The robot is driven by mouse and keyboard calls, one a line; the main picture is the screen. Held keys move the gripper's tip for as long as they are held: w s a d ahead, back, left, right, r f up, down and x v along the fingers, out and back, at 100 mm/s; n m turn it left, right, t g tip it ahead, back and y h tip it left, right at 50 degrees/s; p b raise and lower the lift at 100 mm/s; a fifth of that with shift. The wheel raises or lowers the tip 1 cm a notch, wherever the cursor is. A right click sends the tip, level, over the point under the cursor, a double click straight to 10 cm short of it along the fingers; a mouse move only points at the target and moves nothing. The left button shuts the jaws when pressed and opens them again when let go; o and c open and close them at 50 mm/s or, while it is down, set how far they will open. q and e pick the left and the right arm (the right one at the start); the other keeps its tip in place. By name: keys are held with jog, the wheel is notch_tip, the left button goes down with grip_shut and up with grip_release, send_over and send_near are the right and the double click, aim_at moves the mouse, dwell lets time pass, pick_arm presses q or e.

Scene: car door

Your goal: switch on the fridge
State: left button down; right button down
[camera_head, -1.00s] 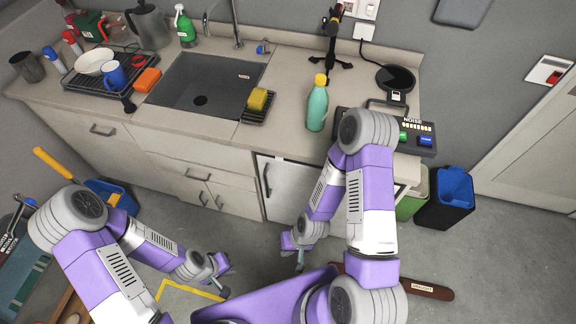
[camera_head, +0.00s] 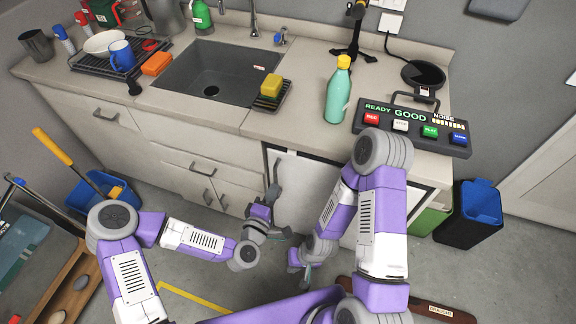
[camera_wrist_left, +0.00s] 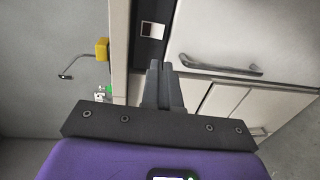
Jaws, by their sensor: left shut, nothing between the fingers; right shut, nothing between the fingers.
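The fridge (camera_head: 310,188) appears to be the white-fronted unit under the worktop, with a grey vertical handle at its left edge. My left gripper (camera_head: 273,192) is shut and empty, upright in front of the fridge's left edge near that handle. I cannot tell whether it touches. In the left wrist view its fingers (camera_wrist_left: 156,70) are together, in front of a dark strip (camera_wrist_left: 150,40) with a pale label. My right gripper (camera_head: 300,270) is shut and empty, low in front of the fridge. No power switch can be made out for certain.
A yellow block (camera_wrist_left: 102,48) and a small green-and-white item show left in the wrist view. A panel (camera_head: 415,125) with coloured buttons and a teal bottle (camera_head: 338,95) stand on the worktop. A dark bin (camera_head: 468,215) stands right. A brown draught strip (camera_head: 430,312) lies on the floor.

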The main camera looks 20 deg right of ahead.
aim_at(291, 154)
pick_arm(q)
jog(key=shift+r, duration=0.1)
pick_arm(e)
jog(key=shift+r, duration=0.1)
